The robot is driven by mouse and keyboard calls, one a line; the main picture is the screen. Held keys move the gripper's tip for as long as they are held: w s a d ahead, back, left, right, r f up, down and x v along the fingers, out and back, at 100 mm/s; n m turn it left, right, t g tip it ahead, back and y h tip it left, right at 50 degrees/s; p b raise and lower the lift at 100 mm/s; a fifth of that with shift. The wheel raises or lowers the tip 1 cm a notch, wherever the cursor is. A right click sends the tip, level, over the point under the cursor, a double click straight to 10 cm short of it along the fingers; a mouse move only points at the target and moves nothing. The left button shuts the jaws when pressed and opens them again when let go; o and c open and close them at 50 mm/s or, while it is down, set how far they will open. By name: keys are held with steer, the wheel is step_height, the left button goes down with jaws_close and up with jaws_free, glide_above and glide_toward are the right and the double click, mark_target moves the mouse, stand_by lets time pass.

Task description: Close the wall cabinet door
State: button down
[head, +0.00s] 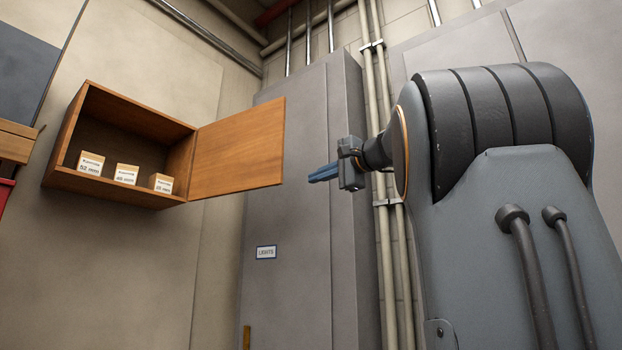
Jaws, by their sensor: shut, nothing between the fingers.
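The wooden wall cabinet (160,120) hangs on the wall at the left of the head view. Its door (240,150) is hinged at the right side and stands wide open, swung out to the right. The cabinet's inside is visible. My gripper (312,178) has blue fingers, which are shut and empty. In the picture it is to the right of the door's free edge and a little below its middle, with a visible gap between them. The depth between gripper and door is hard to tell.
Several small labelled boxes (126,174) stand on the cabinet floor. A tall grey locker (300,230) marked "LIGHTS" stands behind the door and gripper. Vertical pipes (380,240) run beside it. A wooden item (14,142) and a red one (5,190) show at the left edge.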

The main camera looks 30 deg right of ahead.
steer(key=w+a+p, duration=0.4)
steer(key=w, duration=0.2)
steer(key=shift+w+a+p, duration=0.15)
steer(key=shift+a+p, duration=0.2)
steer(key=shift+p, duration=0.05)
steer(key=shift+a, duration=0.1)
